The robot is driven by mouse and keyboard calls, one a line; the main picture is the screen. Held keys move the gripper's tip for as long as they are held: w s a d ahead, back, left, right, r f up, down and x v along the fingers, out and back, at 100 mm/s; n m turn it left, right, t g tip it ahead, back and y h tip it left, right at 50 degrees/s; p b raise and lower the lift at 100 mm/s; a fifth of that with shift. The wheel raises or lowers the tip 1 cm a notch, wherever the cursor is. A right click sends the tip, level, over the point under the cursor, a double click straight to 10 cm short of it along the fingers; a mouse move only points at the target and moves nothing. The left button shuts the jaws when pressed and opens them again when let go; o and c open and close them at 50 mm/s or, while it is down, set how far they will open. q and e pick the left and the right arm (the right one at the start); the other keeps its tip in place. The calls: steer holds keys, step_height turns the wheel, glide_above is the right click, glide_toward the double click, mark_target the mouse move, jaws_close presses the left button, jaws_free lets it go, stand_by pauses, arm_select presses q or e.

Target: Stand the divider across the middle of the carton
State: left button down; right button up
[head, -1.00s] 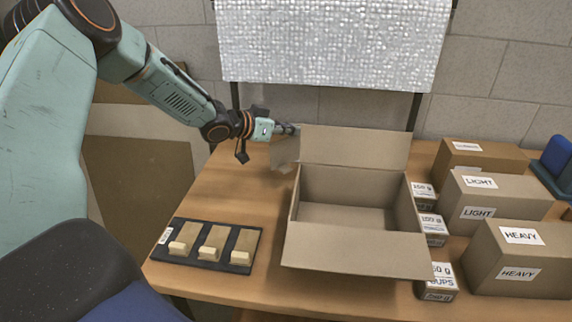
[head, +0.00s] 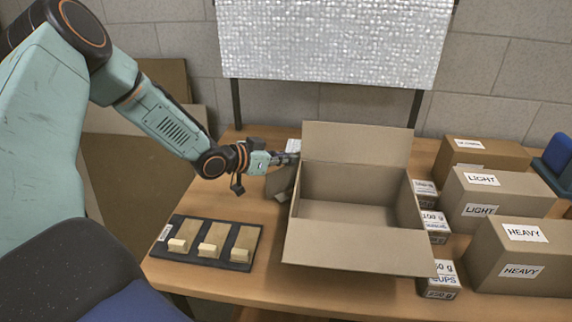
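The open carton (head: 345,243) stands in the middle of the table, its back flap up and its front flap folded outward. Its inside looks empty. My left gripper (head: 290,158) is at the carton's back left corner, by the left flap (head: 280,184), which leans outward below it. The fingers are small and seen end-on, so I cannot tell whether they are open or touch the flap. I cannot make out a divider for certain. My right gripper is out of view.
A dark tray (head: 171,252) with several tan pieces lies at the front left. Small weight-labelled boxes (head: 440,278) stand along the carton's right side. Boxes marked LIGHT (head: 500,196) and HEAVY (head: 522,262) stand farther right. A whitish item (head: 293,146) shows behind the gripper.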

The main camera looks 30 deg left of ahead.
arm_select(q)
steer(key=shift+s+d+f, duration=0.1)
steer(key=shift+s+f, duration=0.05)
steer(key=shift+f, duration=0.2)
steer(key=shift+f, duration=0.15)
steer(key=c, duration=1.5)
jaws_free()
